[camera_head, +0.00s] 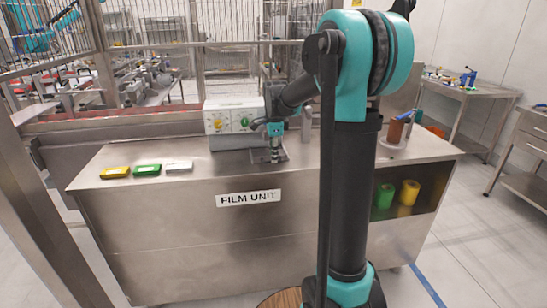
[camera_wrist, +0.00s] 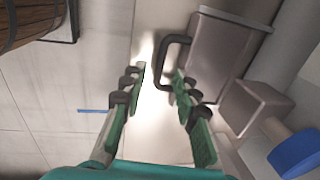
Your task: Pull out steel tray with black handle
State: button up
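In the wrist view, a black C-shaped handle (camera_wrist: 166,62) is fixed to the side of a grey steel box-shaped tray (camera_wrist: 222,58). My gripper (camera_wrist: 160,72) has two green-padded fingers spread apart, with nothing clamped between them. The handle's lower end is close to the right fingertip; I cannot tell whether they touch. In the head view, my gripper (camera_head: 275,158) hangs down at the steel bench top in front of the control box.
The steel bench (camera_head: 180,225) bears a control box (camera_head: 234,119), and yellow, green and white packs (camera_head: 147,170) at left. Green and yellow rolls (camera_head: 409,192) sit in an opening at right. The wrist view shows a blue-ended part (camera_wrist: 295,153) and a round wooden object (camera_wrist: 30,22).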

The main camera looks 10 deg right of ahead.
jog(key=shift+w+f, duration=0.15)
jog(key=shift+f, duration=0.7)
grip_shut()
